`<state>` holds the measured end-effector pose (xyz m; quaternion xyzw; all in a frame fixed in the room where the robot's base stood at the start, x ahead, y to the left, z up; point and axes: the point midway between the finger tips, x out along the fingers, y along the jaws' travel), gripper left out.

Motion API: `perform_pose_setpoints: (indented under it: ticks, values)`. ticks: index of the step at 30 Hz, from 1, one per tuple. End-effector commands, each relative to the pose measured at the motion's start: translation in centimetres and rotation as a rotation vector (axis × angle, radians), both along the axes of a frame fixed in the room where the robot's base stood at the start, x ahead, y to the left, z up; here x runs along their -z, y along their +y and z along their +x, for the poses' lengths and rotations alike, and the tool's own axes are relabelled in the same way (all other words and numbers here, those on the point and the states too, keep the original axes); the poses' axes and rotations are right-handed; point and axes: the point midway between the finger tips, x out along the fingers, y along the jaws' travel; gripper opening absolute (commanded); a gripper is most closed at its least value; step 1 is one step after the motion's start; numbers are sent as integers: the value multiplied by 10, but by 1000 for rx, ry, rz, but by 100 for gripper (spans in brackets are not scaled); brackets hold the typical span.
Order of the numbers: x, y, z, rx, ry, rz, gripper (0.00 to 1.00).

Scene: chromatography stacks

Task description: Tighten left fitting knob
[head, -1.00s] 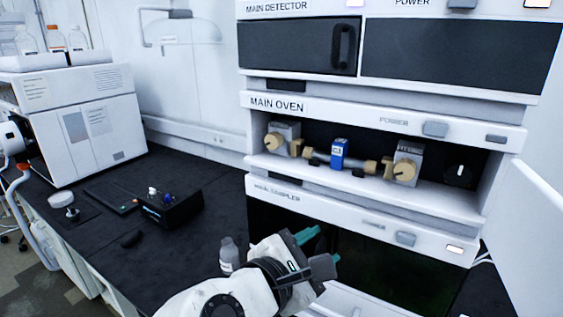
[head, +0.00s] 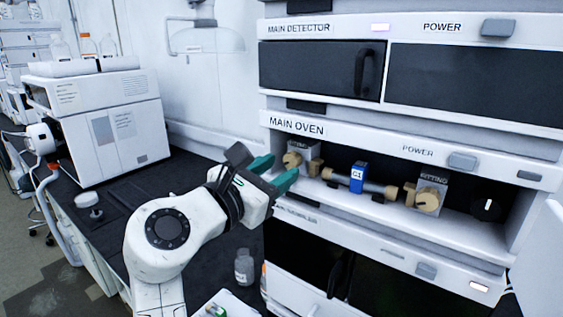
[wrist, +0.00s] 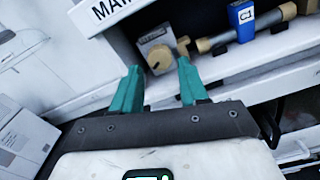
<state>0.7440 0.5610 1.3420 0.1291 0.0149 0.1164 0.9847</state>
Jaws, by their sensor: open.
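The left fitting knob (head: 291,160) is a round tan knob on a grey block at the left end of the main oven's open bay. It also shows in the wrist view (wrist: 159,56), just beyond and between my fingertips. My gripper (head: 277,172) has two teal fingers, open and empty, in front of the bay's left end and apart from the knob. In the wrist view my gripper (wrist: 157,75) points toward the knob.
The bay is framed by the white main oven panel (head: 350,143) above and a shelf lip below. A black dial (head: 487,207) sits at its right. An open white door (head: 540,265) stands at the far right. A small bottle (head: 244,267) stands below my arm.

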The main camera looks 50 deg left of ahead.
Motion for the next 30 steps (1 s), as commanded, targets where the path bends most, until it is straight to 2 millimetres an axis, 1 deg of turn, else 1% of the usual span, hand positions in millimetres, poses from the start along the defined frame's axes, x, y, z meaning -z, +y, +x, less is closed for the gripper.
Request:
perform_pose_setpoints:
  ticks: [1,6,16,28,30]
  values:
    - [-1,1,6,2,1,-2,44]
    - [0,4,18,0,1,0,44]
    - [0,5,20,0,1,1,43]
    - [1,5,20,0,1,1,4]
    - [1,5,20,0,1,1,2]
